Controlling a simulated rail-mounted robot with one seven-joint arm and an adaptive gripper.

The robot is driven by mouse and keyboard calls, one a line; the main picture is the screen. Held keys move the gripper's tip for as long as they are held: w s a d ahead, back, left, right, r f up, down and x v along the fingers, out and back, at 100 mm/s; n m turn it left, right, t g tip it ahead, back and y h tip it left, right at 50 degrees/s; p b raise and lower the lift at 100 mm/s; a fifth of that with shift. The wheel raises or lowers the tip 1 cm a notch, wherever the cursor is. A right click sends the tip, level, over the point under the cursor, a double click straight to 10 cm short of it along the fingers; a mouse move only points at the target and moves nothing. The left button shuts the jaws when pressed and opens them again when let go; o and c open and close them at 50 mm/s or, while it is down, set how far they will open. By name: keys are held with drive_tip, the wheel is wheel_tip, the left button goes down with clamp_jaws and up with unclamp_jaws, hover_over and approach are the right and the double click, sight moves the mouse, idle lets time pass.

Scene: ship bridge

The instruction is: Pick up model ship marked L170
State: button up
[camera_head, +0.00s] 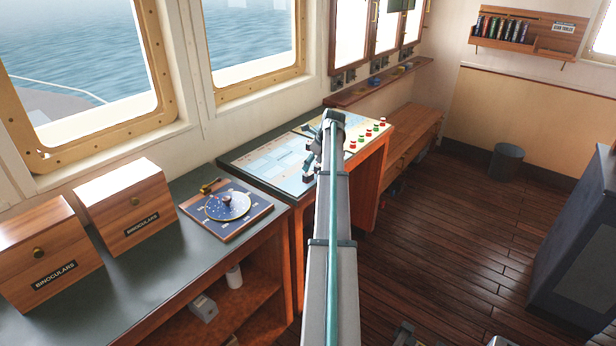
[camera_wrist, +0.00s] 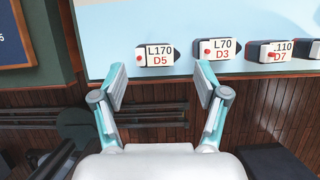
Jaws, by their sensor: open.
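The model ship marked L170 (camera_wrist: 157,55) lies near the edge of a light blue chart surface (camera_wrist: 115,22) in the wrist view. It is a small dark hull with a white label reading L170 D5 and a red knob. My gripper (camera_wrist: 161,84) is open and empty, its two fingers below the ship in the picture, apart from it. In the head view my gripper (camera_head: 312,150) is over the chart table (camera_head: 262,158); I cannot make out the L170 ship there.
Right of the L170 ship are similar ships, L70 D3 (camera_wrist: 219,49) close by and one reading 110 D7 (camera_wrist: 272,51). Red and green pieces (camera_head: 368,132) stand on the table's right part. Binocular boxes (camera_head: 125,205) and a round dial board (camera_head: 227,206) are left.

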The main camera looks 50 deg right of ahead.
sight(308, 173)
drive_tip(key=shift+p+x, duration=1.2)
drive_tip(key=shift+x, duration=1.35)
drive_tip(key=shift+a, duration=0.15)
drive_tip(key=c, duration=0.8)
drive_tip(key=shift+r, duration=0.15)
